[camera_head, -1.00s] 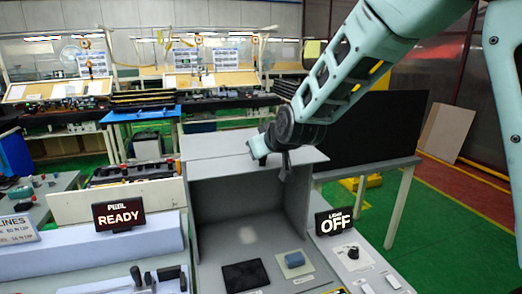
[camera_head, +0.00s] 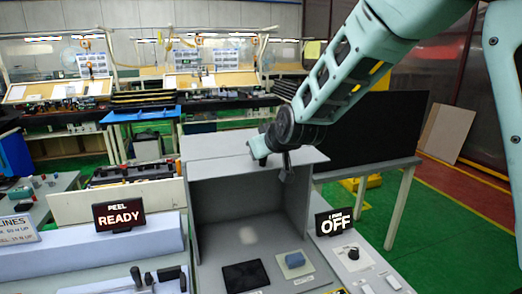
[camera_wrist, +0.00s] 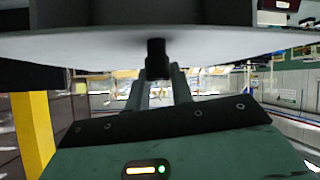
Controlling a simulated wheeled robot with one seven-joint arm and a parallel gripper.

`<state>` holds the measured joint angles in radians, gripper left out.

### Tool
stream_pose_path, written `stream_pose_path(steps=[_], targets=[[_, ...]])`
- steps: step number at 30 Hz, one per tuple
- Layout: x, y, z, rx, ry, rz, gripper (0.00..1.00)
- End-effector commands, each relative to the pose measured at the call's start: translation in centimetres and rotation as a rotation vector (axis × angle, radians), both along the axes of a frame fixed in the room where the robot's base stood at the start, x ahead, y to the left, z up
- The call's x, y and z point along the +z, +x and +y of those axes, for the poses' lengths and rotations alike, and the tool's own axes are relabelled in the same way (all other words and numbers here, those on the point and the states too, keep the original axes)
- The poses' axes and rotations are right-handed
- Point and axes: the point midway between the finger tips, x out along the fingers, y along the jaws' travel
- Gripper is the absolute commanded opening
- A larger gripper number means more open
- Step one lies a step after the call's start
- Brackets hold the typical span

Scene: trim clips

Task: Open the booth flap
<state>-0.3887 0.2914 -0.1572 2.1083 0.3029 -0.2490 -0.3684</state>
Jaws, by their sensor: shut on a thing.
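The grey booth (camera_head: 203,215) stands in the middle of the head view with its front open and its inside showing. Its flap (camera_head: 225,167) is a grey panel lying about level at the booth's top front. In the wrist view, my gripper's fingers (camera_wrist: 160,85) are shut on a small dark handle (camera_wrist: 156,56) on the pale flap (camera_wrist: 90,45). The arm hides part of the flap in the head view.
An OFF sign (camera_head: 334,222) and a knob panel (camera_head: 355,258) stand at right. A READY sign (camera_head: 118,214) stands at left. A black screen (camera_head: 378,130) is behind at right.

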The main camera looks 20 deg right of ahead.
Motion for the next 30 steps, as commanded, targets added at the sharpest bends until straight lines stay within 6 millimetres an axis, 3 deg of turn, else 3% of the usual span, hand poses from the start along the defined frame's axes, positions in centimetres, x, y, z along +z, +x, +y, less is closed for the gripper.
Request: stream_pose_path(steps=[19, 20, 21, 22, 30], targets=[[0.29, 0.31, -0.57, -0.011, -0.001, -0.01, 0.0], [0.29, 0.31, -0.57, -0.011, -0.001, -0.01, 0.29], [0.27, 0.29, -0.56, -0.011, -0.001, -0.009, 0.4], [0.25, 0.27, -0.52, -0.01, -0.001, -0.009, 0.45], [0.11, 0.08, -0.22, -0.005, 0.0, -0.003, 0.45]])
